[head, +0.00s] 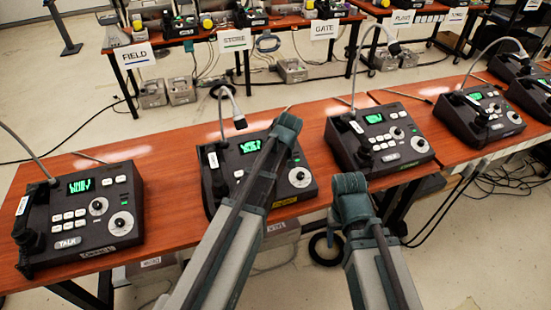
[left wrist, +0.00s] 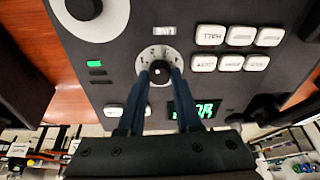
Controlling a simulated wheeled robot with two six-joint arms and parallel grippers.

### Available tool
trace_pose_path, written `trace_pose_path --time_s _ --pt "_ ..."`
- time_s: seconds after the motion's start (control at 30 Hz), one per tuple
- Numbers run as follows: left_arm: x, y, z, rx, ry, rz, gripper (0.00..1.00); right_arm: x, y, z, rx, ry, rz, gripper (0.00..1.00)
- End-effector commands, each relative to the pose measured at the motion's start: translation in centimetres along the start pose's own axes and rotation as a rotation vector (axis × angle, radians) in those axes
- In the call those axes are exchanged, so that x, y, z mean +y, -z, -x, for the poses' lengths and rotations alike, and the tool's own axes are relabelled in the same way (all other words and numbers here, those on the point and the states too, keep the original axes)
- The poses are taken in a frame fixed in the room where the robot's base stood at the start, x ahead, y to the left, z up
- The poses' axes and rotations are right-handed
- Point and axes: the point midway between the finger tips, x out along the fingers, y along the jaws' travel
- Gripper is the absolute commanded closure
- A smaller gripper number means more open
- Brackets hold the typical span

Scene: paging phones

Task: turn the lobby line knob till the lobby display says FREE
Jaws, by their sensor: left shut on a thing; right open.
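My left gripper (left wrist: 161,78) is shut on a small dark knob (left wrist: 158,65) with a pale marked dial on a dark console. A green-lit display (left wrist: 195,108) is partly covered by a finger, and its word cannot be read. In the head view my left arm reaches over the second console from the left, whose lit display (head: 250,146) is too blurred to read; the arm hides the knob there. My right gripper (head: 351,190) is open, apart from the consoles, in front of the table edge. I cannot make out a lobby label.
Other consoles stand on the front table: one at the left (head: 80,212), one right of my left arm (head: 380,137) and one farther right (head: 480,115). Bent microphone stems rise behind them. A back table carries signs such as STORE (head: 235,40) and GATE (head: 324,29).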

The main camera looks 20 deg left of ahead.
Motion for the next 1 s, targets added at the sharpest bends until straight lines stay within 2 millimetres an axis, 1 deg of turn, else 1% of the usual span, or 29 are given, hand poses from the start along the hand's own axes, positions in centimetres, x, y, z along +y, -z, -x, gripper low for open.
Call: trace_pose_path --time_s 0.17,0.7,1.0 --pt "-0.05 -0.06 0.01 0.002 -0.011 -0.079 1.0 0.0 0.0 -0.03 0.0 0.0 0.0 0.37" --pt "-0.06 -0.09 0.02 0.014 -0.067 -0.485 1.0 0.0 0.0 -0.03 0.0 0.0 0.0 0.37" --pt "-0.08 -0.1 0.01 0.016 -0.086 -0.624 1.0 0.0 0.0 0.0 0.0 0.0 0.0 0.37"
